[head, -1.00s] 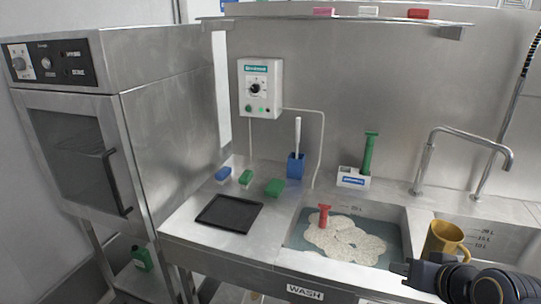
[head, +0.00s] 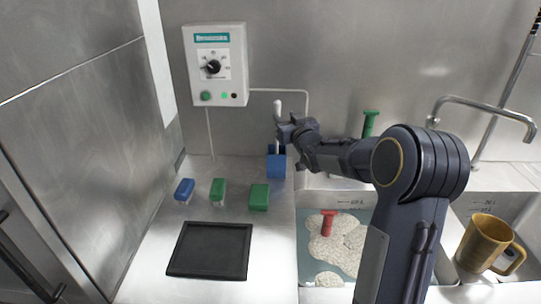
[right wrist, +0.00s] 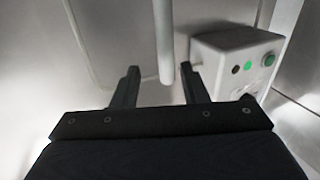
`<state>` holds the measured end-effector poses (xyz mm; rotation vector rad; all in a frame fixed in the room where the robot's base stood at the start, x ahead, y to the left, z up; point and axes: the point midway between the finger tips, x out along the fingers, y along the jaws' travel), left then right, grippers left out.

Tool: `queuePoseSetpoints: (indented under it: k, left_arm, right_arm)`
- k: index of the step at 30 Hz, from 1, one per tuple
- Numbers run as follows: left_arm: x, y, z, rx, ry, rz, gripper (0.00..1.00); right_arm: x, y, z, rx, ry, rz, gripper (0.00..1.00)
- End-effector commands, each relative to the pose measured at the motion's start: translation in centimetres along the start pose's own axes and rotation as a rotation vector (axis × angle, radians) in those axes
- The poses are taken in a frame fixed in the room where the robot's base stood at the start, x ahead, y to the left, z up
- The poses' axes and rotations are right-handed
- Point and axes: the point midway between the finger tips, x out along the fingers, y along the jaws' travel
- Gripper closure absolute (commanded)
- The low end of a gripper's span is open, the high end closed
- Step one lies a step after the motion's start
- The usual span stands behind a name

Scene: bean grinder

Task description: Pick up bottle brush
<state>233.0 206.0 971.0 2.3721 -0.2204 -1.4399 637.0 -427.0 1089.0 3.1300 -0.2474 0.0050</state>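A brush with a white upright handle (head: 277,107) stands in a blue holder (head: 276,167) at the back of the counter; its head is hidden inside the holder. My right gripper (head: 281,133) is at the handle, above the holder. In the right wrist view, its two fingers (right wrist: 160,72) are apart, and the white handle (right wrist: 165,40) shows between them without either finger visibly touching it. I cannot tell how deep the handle sits between the fingers. My left gripper is not in view.
A white control box (head: 215,65) hangs on the wall left of the handle. Blue and green blocks (head: 259,197) and a black tray (head: 210,250) lie on the counter. A green handle (head: 370,122) stands behind my right arm.

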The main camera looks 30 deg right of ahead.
Motion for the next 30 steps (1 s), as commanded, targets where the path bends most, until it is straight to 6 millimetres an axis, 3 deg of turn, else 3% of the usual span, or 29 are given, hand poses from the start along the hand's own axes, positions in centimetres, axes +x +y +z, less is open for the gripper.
queuePoseSetpoints:
  k: [10, 19, 28, 30]
  left_arm:
    - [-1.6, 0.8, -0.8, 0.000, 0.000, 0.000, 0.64]
    - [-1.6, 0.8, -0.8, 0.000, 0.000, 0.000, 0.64]
    - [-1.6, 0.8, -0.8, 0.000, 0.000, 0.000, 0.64]
    - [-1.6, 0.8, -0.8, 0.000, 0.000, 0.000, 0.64]
  right_arm:
    - [4.7, -0.8, -0.4, 0.000, -0.003, -0.001, 0.60]
    - [5.2, -0.8, -0.3, 0.002, -0.002, 0.000, 0.60]
    - [5.2, -0.8, -0.3, 0.002, -0.002, -0.001, 0.98]
    - [5.2, -0.8, -0.3, 0.002, -0.002, -0.001, 1.00]
